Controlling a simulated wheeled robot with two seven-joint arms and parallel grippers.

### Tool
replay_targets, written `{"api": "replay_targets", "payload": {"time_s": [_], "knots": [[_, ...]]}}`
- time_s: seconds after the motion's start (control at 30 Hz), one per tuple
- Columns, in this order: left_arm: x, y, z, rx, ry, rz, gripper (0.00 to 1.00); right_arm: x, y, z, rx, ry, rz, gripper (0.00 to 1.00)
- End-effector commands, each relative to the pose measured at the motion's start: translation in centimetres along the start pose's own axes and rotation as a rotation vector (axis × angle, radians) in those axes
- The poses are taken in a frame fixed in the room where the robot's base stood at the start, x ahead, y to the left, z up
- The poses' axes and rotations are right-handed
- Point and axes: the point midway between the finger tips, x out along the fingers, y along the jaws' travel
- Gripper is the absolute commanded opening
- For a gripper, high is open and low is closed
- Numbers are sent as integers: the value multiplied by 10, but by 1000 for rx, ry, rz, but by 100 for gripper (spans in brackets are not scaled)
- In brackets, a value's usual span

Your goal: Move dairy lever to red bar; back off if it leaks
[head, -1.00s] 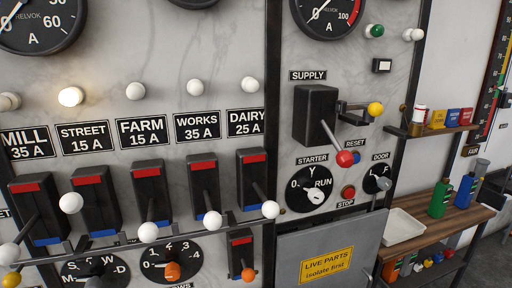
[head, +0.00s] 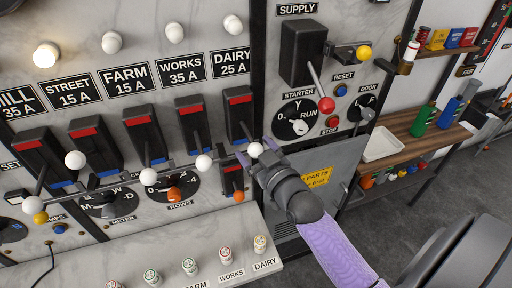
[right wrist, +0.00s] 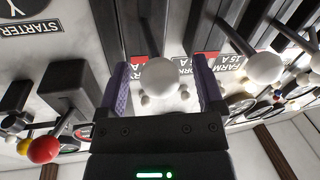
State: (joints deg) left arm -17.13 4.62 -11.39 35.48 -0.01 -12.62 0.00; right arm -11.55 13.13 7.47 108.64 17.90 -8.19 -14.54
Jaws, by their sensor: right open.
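The dairy switch (head: 238,112) is a black box under the DAIRY 25 A label (head: 231,63). Its red bar (head: 240,98) is at the top. The dairy lever's white ball knob (head: 256,149) is at the low end of the switch, away from the red bar. My right gripper (head: 250,158) is open with its fingers around this knob. In the right wrist view the knob (right wrist: 160,78) sits between the two purple fingers, with gaps at both sides. The dairy lamp (head: 232,24) looks unlit. My left gripper is out of view.
The works lever knob (head: 204,163) is close on the left. An orange-knobbed small switch (head: 238,196) is just below my gripper. The supply lever's red knob (head: 326,104) is up right. The street lamp (head: 46,54) glows. A sloping ledge with labelled plugs (head: 225,256) is below.

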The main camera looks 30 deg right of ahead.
Motion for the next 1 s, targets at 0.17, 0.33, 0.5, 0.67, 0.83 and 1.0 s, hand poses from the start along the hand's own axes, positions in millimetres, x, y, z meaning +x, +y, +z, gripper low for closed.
{"api": "replay_targets", "payload": {"time_s": [0.17,0.33,0.5,0.67,0.83,1.0], "knots": [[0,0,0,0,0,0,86,1,0,0,0,-1,0,86],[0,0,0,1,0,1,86,1,0,0,0,-1,0,61],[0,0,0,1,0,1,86,1,0,0,0,-1,0,25],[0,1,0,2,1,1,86,1,0,0,0,-1,0,0],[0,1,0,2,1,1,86,1,0,0,1,-1,0,0],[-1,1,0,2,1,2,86,3,0,-1,2,-4,-1,0]]}}
